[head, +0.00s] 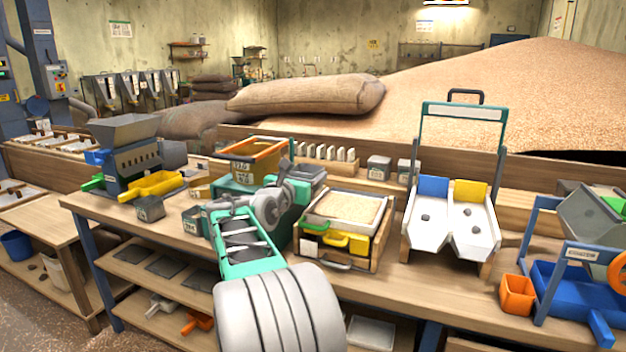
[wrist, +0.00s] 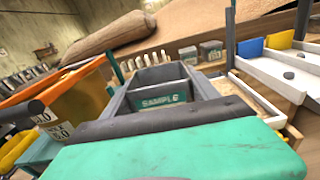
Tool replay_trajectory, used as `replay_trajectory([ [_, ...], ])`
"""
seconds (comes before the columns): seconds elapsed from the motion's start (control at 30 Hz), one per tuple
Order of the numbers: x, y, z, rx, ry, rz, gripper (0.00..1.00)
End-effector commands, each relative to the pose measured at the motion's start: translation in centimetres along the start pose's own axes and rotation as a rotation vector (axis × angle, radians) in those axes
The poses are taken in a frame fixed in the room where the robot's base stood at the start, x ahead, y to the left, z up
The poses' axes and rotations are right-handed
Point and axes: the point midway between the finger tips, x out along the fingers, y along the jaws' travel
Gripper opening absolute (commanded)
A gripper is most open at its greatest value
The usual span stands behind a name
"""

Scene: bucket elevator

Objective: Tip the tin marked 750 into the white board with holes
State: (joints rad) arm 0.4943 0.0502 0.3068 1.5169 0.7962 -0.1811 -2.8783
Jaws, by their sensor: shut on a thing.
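My gripper (wrist: 162,82) is shut on a dark grey open-topped tin (wrist: 176,75). Its visible label reads SAMPLE; I see no 750 on this side. In the head view the held tin (head: 311,172) shows beyond my wrist, above the bench and left of the seed tray, partly hidden by my arm. A white two-channel board (head: 450,228) with blue and yellow panels stands to the right under a green frame. It bears dark round spots; I cannot tell whether they are holes. It also shows at the right in the wrist view (wrist: 275,72).
A wooden tray of pale grain (head: 345,208) with green and yellow scoops lies between my gripper and the white board. Grey tins (head: 380,168) stand behind. A blue-framed machine (head: 575,275) and orange cup (head: 517,295) are at right.

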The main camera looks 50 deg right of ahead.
Motion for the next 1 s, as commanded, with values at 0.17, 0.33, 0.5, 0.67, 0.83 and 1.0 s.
replay_trajectory([
  [0.17,0.2,-0.2,-0.8,-0.052,-0.043,-0.001,0.2],
  [0.33,0.2,-0.1,0.7,-0.051,-0.04,-0.002,0.2],
  [0.5,0.1,-0.1,1.9,-0.051,-0.038,-0.002,0.2],
  [0.67,0.1,-0.1,1.8,-0.05,-0.038,-0.002,0.2],
  [0.83,0.1,0.0,1.7,-0.049,-0.038,-0.001,0.2],
  [1.0,-2.2,2.2,1.2,-0.047,-0.035,0.047,0.2],
])
